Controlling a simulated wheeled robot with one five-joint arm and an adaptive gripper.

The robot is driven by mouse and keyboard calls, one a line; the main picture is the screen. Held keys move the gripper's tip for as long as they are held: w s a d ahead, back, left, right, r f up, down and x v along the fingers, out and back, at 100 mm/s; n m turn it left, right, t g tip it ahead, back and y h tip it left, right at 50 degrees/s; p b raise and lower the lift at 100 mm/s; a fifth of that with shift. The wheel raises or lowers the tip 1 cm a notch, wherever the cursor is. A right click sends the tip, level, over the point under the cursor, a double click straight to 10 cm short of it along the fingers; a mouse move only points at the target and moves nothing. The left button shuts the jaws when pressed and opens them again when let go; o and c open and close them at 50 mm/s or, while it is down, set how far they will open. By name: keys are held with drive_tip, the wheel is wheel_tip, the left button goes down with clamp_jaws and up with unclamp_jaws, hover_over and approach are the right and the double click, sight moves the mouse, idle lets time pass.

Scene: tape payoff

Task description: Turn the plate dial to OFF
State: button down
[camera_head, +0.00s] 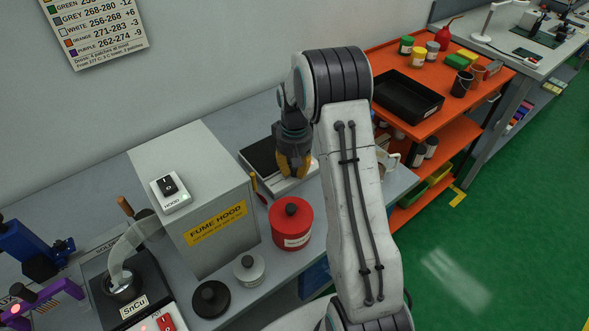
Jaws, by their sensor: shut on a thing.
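The hot plate (256,153) stands on the grey bench behind the red can, a low white unit with a flat black top. My gripper (294,175) reaches down from above at the plate's front right part. Its orange-yellow fingers are closed low at the white front panel. What they hold is hidden by the fingers, and it sits where a dial on the panel would be. The dial itself and any OFF mark cannot be made out.
A red can (291,223) with a black knob stands just in front of the plate. The grey fume hood box (196,200) with a switch is to the left. A white mug (385,152) is partly hidden behind my arm. An orange cart (432,120) stands at the right.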

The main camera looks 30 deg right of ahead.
drive_tip(key=shift+n, duration=0.3)
drive_tip(key=c, duration=1.3)
unclamp_jaws()
